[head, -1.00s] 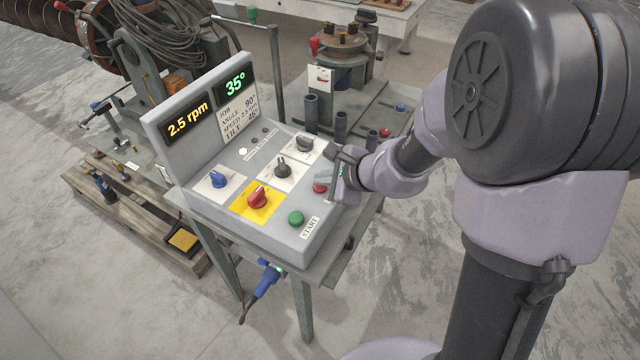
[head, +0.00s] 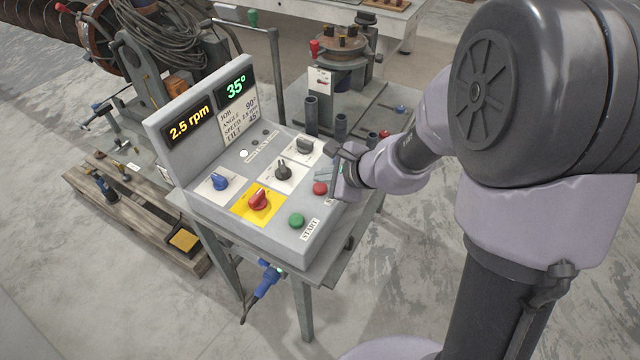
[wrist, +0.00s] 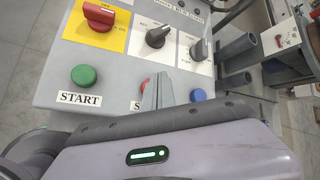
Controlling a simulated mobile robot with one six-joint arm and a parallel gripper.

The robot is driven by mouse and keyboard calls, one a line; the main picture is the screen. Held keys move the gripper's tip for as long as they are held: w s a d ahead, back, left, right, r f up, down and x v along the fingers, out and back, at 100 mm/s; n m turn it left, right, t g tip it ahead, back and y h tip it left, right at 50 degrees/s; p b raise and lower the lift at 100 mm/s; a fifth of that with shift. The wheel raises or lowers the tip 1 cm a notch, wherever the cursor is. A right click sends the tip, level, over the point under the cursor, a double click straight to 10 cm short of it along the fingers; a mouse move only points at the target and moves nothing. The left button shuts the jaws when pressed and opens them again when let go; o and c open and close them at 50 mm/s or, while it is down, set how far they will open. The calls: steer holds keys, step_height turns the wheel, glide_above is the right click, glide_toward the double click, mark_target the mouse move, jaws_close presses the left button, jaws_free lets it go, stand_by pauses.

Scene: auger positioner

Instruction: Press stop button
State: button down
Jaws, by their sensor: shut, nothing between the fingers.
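The red stop button (head: 320,188) is on the lower right of the grey control panel (head: 275,232), to the right of the green start button (head: 296,220). In the wrist view the red button (wrist: 145,86) is mostly hidden behind my gripper (wrist: 158,90), and its label is partly covered. My gripper (head: 326,173) is shut and empty, with its fingertips over the panel close to the red button. Whether they touch it cannot be told. The green button also shows in the wrist view (wrist: 84,76).
A blue button (wrist: 198,95) is just right of my fingers in the wrist view. A red knob (head: 259,200), a blue knob (head: 219,182) and black knobs (head: 283,170) are on the panel. The displays (head: 188,124) read 2.5 rpm and 35°.

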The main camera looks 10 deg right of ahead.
mark_target(323, 189)
step_height(323, 189, up, 5)
steer(key=p, duration=0.4)
steer(key=shift+r, duration=0.1)
stand_by(0.3)
steer(key=s+a+r+n+g, duration=0.1)
steer(key=s+a+r+n, duration=0.1)
steer(key=s+r+n, duration=0.55)
steer(key=s+a+r+n+g, duration=0.15)
steer(key=s+r+n, duration=0.35)
steer(key=s, duration=0.5)
steer(key=s+d+n+h, duration=0.3)
steer(key=s+d, duration=0.2)
steer(key=s, duration=0.2)
steer(key=shift+t, duration=0.35)
